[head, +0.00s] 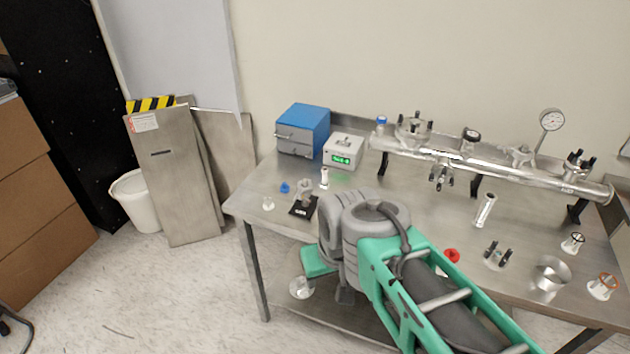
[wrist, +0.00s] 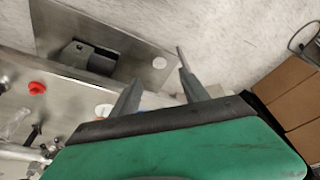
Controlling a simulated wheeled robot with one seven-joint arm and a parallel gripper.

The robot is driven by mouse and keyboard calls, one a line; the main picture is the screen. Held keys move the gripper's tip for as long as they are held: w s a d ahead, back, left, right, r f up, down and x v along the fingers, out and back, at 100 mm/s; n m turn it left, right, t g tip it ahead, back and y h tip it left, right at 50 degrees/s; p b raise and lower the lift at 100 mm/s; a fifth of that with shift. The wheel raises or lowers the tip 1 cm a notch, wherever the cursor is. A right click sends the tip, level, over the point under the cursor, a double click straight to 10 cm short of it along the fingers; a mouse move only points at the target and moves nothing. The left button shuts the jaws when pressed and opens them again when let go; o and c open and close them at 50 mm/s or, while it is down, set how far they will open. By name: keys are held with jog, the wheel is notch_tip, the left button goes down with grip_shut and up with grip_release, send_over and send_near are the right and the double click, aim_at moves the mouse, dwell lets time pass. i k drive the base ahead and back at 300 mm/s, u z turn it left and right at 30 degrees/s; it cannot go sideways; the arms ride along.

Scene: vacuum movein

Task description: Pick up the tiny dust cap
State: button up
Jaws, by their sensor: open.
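Two small caps show on the steel bench: a blue one (head: 285,187) near its left end and a red one (head: 452,255) beside my arm. I cannot tell which is the dust cap. A red piece also shows at the left of the wrist view (wrist: 37,88). My gripper (wrist: 158,66) is open, its two dark fingers apart with nothing held. In the head view my arm hides the fingertips.
The steel bench (head: 245,208) holds a long metal tube (head: 480,165), a blue box (head: 303,130), a white meter (head: 343,152) and several small fittings. A lower shelf carries a dark motor-like part (wrist: 85,55) and a white disc (wrist: 159,63). Metal panels (head: 175,180) and a white bucket (head: 137,200) stand left.

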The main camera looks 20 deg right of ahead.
aim_at(285, 188)
jog(key=z, duration=0.1)
jog(key=k, duration=0.35)
jog(key=u, duration=0.8)
jog(key=i, duration=1.55)
jog(key=z, duration=0.25)
